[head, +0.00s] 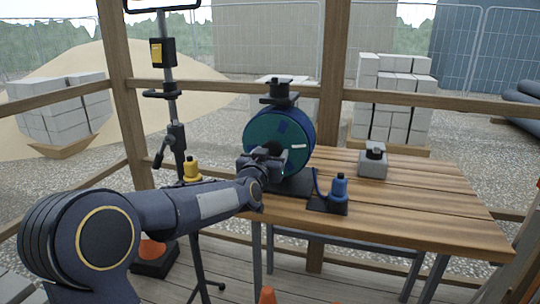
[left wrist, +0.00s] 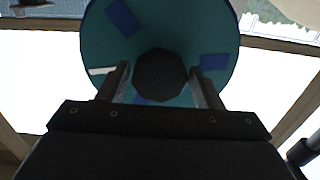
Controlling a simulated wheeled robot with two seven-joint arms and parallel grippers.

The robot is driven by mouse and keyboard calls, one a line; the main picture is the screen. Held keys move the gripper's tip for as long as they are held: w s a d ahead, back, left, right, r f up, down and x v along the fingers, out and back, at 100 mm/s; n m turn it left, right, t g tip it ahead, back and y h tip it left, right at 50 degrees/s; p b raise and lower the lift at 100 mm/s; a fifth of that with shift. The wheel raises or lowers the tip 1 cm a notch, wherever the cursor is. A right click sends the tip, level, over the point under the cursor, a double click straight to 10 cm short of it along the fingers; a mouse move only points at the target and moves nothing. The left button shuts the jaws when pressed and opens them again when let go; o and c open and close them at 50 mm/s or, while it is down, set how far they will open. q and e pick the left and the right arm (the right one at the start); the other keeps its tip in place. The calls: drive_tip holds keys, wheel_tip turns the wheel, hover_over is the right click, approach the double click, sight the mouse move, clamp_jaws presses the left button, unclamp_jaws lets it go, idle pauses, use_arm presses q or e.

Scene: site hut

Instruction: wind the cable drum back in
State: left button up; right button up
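The cable drum (head: 272,135) has a teal face with blue patches, a white mark and a dark blue rim. It stands upright on a black base on the wooden table. In the left wrist view the drum face (left wrist: 225,35) fills the top middle, with a dark round hub (left wrist: 160,77) at its centre. My left gripper (head: 262,160) is at the hub. Its two fingers (left wrist: 159,80) stand apart on either side of the hub, with a narrow gap showing on each side. A short blue cable piece (head: 317,184) shows right of the drum. My right gripper is not in view.
A blue-topped fitting (head: 338,191) stands right of the drum on the wooden table (head: 420,205). A grey box (head: 373,161) sits farther back. A black stand (head: 172,110) and a yellow-topped item (head: 191,171) are left of the drum. The table's right side is clear.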

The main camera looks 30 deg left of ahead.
use_arm(q)
drive_tip(key=c, duration=1)
drive_tip(key=shift+n, duration=0.3)
drive_tip(key=n+b, duration=0.2)
drive_tip(key=shift+f+n, duration=0.15)
drive_tip(key=shift+n, duration=0.15)
drive_tip(key=n+b, duration=0.2)
drive_tip(key=n, duration=0.2)
drive_tip(key=n+b, duration=0.2)
drive_tip(key=n, duration=0.3)
drive_tip(key=shift+d, duration=0.1)
drive_tip(key=shift+r+n+b, duration=0.15)
drive_tip(key=shift+n+b, duration=0.15)
drive_tip(key=shift+n, duration=0.65)
drive_tip(key=shift+r+n+b, duration=0.1)
drive_tip(key=shift+n+b, duration=0.2)
drive_tip(key=shift+n, duration=0.65)
